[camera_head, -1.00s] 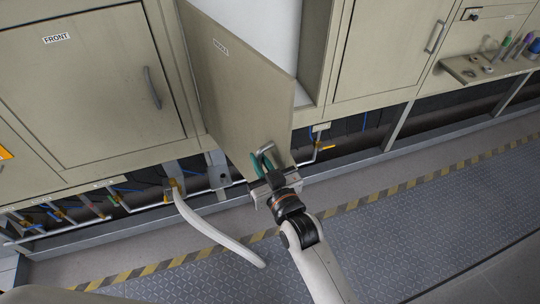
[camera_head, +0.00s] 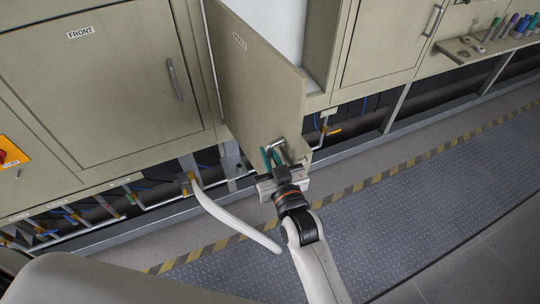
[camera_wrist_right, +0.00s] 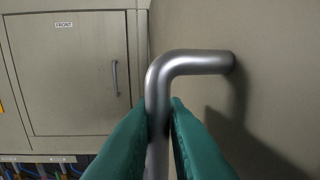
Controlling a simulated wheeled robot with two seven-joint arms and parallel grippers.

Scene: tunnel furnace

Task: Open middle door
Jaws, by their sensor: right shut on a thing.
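The middle door (camera_head: 256,90), a beige panel with a small label, stands swung well out from the cabinet, and a pale interior (camera_head: 272,28) shows behind it. My right gripper (camera_head: 272,158) is at the lower free end of the door. Its green fingers are shut on the door's silver handle (camera_head: 278,146). In the right wrist view the bent metal handle (camera_wrist_right: 190,63) runs down between the two green fingertips (camera_wrist_right: 159,110). My left gripper is not in view.
The closed front door (camera_head: 130,85) is on the left, and another closed door (camera_head: 392,40) is on the right. Pipes and hoses run below the cabinet. A white curved hose (camera_head: 232,219) hangs over the floor. A shelf with tools (camera_head: 470,47) is at upper right.

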